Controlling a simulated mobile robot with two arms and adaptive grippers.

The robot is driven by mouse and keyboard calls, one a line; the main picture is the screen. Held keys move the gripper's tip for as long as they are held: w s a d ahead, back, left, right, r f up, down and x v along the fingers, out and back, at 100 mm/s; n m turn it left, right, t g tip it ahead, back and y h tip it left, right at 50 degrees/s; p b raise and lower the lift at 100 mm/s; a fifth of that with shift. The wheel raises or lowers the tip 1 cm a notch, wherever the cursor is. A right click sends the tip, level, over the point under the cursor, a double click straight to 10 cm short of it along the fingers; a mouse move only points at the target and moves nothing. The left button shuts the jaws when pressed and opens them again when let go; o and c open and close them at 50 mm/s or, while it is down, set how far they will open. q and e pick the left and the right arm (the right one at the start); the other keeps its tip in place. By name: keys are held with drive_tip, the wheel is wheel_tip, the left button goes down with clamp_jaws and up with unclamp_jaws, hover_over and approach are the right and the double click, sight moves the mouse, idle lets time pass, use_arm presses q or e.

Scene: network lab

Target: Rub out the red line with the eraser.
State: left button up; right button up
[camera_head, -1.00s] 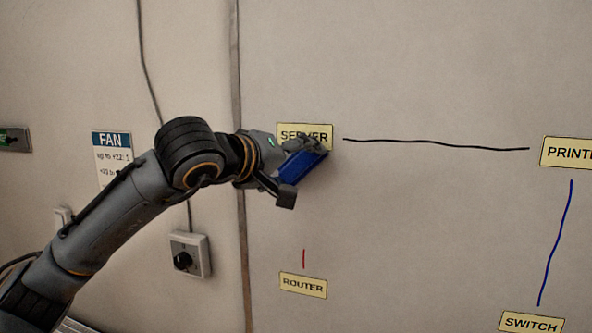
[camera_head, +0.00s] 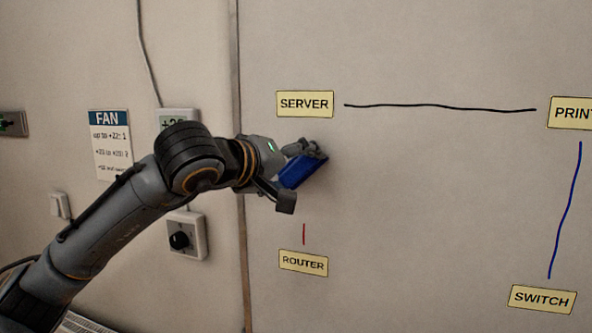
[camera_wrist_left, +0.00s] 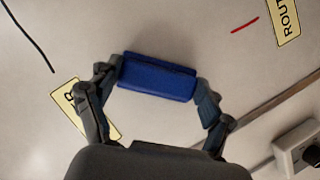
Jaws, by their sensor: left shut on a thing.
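The blue eraser (camera_head: 303,170) is held between the fingers of my left gripper (camera_head: 296,167), close to the whiteboard below the SERVER label. In the left wrist view the eraser (camera_wrist_left: 158,77) spans between both fingertips of the gripper (camera_wrist_left: 158,84). A short red line (camera_head: 304,234) stands upright on the board just above the ROUTER label, below the eraser and apart from it. The red line also shows in the left wrist view (camera_wrist_left: 244,25). No red shows between the SERVER label and the eraser. The right gripper is not in view.
The board (camera_head: 420,200) carries SERVER (camera_head: 305,104), ROUTER (camera_head: 303,263), SWITCH (camera_head: 542,299) and a cut-off printer label (camera_head: 574,113). A black line (camera_head: 440,107) and a blue line (camera_head: 566,210) run between labels. Left of the board edge are a FAN notice (camera_head: 110,145) and a knob box (camera_head: 186,237).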

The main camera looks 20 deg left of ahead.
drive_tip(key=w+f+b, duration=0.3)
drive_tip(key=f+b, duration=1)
drive_tip(key=b, duration=0.1)
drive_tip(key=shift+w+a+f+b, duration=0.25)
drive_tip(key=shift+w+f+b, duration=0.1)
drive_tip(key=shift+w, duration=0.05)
idle(1.0)
